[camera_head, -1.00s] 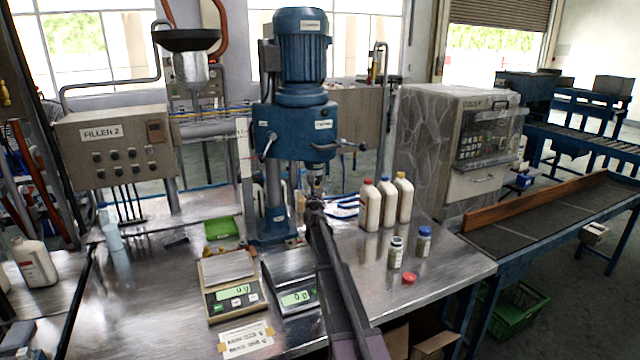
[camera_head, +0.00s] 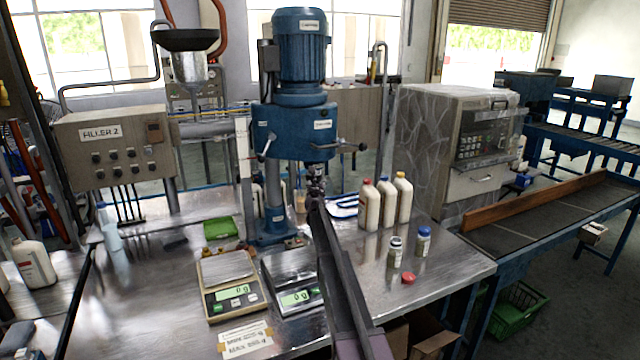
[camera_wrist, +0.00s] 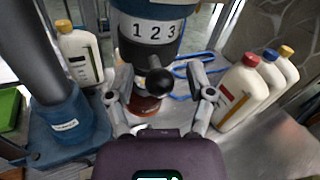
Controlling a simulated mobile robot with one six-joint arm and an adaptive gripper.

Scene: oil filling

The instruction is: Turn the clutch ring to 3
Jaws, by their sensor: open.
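The blue capping machine (camera_head: 288,120) stands at the back of the steel bench. A lever with a round black knob (camera_wrist: 159,81) points toward the wrist camera below the numbers. My gripper (camera_wrist: 160,94) is open, with one finger on each side of the knob; I cannot tell whether either touches it. In the head view my gripper (camera_head: 315,192) is small, under the machine's head, and my arm hides part of the bench.
White bottles with red, blue and yellow caps (camera_head: 387,203) stand right of the arm. Two small jars (camera_head: 395,252) and a red cap (camera_head: 408,278) are nearer. Two scales (camera_head: 232,292) sit at the front left. A blue column (camera_wrist: 68,125) rises at left in the wrist view.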

